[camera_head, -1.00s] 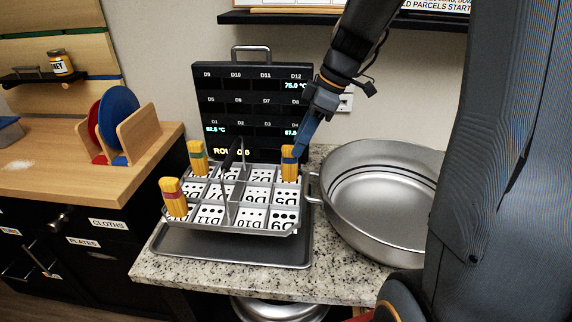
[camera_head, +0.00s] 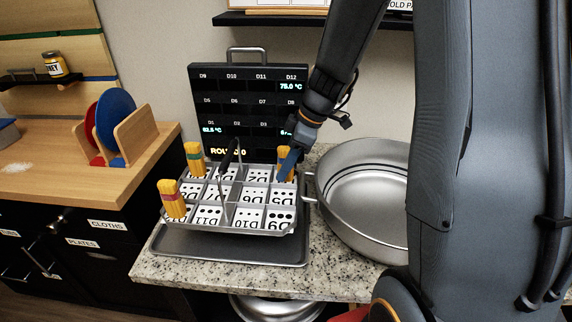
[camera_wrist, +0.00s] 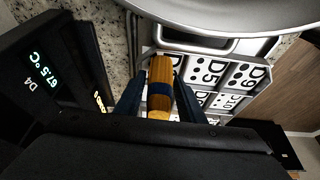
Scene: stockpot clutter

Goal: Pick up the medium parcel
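Three yellow stick bundles stand in a metal compartment tray (camera_head: 262,229). The blue-banded parcel (camera_wrist: 160,70) is at the tray's back right, the green-banded one (camera_head: 195,160) at the back left, and the red-banded one (camera_head: 172,199) at the front left. I cannot tell for sure which is the medium parcel. My gripper (camera_head: 287,163) is at the blue-banded parcel and partly hides it in the head view. In the wrist view my gripper (camera_wrist: 159,100) has one blue finger on each side of that parcel, open, with no clear grip on it.
A black display panel (camera_head: 245,110) stands close behind the tray. A large steel pot (camera_head: 365,195) stands close to its right. A plate rack (camera_head: 135,135) is on the wooden counter at left. The dark base tray (camera_head: 230,248) lies underneath.

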